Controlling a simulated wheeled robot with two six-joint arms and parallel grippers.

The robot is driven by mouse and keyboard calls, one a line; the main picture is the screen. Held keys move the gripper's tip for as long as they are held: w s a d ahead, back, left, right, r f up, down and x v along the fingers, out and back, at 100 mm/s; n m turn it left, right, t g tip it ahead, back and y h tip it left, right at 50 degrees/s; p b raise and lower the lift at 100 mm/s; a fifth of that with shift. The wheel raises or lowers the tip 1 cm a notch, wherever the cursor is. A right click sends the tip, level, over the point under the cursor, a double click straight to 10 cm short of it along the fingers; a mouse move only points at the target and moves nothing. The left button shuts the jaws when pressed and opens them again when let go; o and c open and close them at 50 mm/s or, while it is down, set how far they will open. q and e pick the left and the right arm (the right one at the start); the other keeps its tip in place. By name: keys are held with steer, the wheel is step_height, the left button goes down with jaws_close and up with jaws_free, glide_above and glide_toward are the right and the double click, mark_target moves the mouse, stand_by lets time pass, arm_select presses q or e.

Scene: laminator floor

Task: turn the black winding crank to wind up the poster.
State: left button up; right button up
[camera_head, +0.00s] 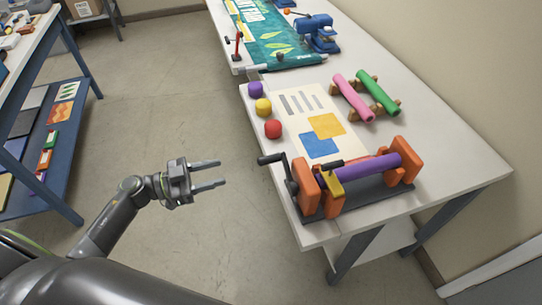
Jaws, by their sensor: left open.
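A black winding crank (289,184) is on the left side of an orange-framed winder (306,190) at the near end of the white table. Its grip (270,159) points left, past the table edge. A purple roller (370,168) lies between the orange stands. A cream poster (312,112) with grey bars and yellow and blue squares lies flat behind the winder. My left gripper (221,173) is open and empty, left of the crank grip and apart from it, over the floor. My right gripper is not in view.
Pink and green rolls (377,92) lie on a rack. A teal poster (270,35), red lever (237,47) and blue device (318,32) are farther back. A blue-framed shelf (65,150) stands left; floor between is clear.

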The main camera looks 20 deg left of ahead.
mark_target(281, 156)
arm_select(q)
steer(key=p+x, duration=0.3)
steer(key=x, duration=1.2)
steer(key=shift+w+a, duration=0.1)
jaws_close()
